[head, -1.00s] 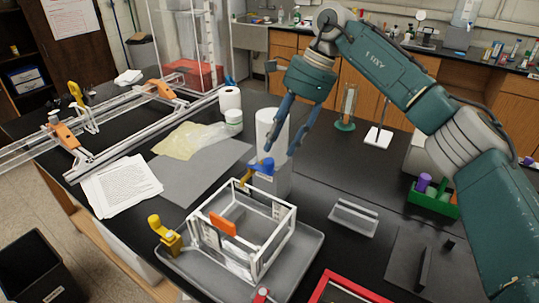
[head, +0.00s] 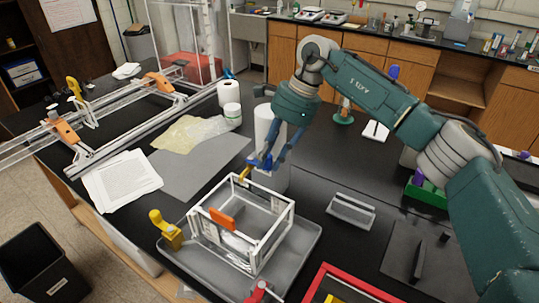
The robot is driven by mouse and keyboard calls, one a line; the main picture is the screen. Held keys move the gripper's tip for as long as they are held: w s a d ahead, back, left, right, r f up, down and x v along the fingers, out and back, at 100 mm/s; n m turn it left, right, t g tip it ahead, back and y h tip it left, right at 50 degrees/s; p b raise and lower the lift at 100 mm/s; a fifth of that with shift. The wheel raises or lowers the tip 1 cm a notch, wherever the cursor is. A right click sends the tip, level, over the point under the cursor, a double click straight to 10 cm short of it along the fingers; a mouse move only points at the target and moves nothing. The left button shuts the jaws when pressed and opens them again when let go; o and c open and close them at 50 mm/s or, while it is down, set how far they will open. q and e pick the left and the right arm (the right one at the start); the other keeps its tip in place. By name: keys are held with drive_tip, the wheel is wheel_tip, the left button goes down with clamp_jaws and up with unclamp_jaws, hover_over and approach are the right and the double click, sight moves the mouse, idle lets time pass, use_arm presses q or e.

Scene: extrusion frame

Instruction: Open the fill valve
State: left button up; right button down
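A valve with a blue handle (head: 262,164) and a brass-yellow outlet (head: 244,174) sits at the front of a white cylinder (head: 265,119), above the back edge of a clear white-framed box (head: 243,228). My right gripper (head: 265,161) points down at the blue handle. Its two fingers are apart, with the handle between or just below their tips; contact is hard to tell. A second valve with a yellow handle (head: 165,228) stands at the box's left. A red-handled one (head: 260,290) is at the front edge. My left gripper is out of view.
The box stands in a grey tray (head: 305,245) and holds an orange piece (head: 222,219). A grey bracket (head: 350,211) lies to the right. Papers (head: 120,181) and a rail frame (head: 120,129) are at left.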

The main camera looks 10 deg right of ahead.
drive_tip(key=shift+w+a+r, duration=0.1)
drive_tip(key=shift+a+r, duration=0.05)
drive_tip(key=shift+r, duration=0.05)
drive_tip(key=shift+s+a+f+m+t+b, duration=0.1)
drive_tip(key=shift+a+m+t+b, duration=0.1)
drive_tip(key=shift+m+b, duration=0.25)
drive_tip(key=shift+s+a+m+t+b, duration=0.1)
drive_tip(key=shift+m+t+b, duration=0.1)
drive_tip(key=shift+m+b, duration=0.25)
drive_tip(key=shift+s+a+r+m+t+h+b, duration=0.15)
drive_tip(key=shift+a+m+t+h+b, duration=0.55)
drive_tip(key=shift+m+b, duration=1.05)
drive_tip(key=shift+s+a+r+m+t+h+b, duration=0.1)
drive_tip(key=shift+s+a+m+t+b, duration=0.2)
drive_tip(key=shift+a+m+b, duration=1.1)
drive_tip(key=shift+s+a+r+m+t+h+b, duration=0.1)
drive_tip(key=shift+a+m+t+h+b, duration=0.45)
drive_tip(key=shift+m+b, duration=1.5)
drive_tip(key=shift+d+m, duration=0.1)
drive_tip(key=shift+m, duration=0.2)
drive_tip(key=shift+f, duration=0.1)
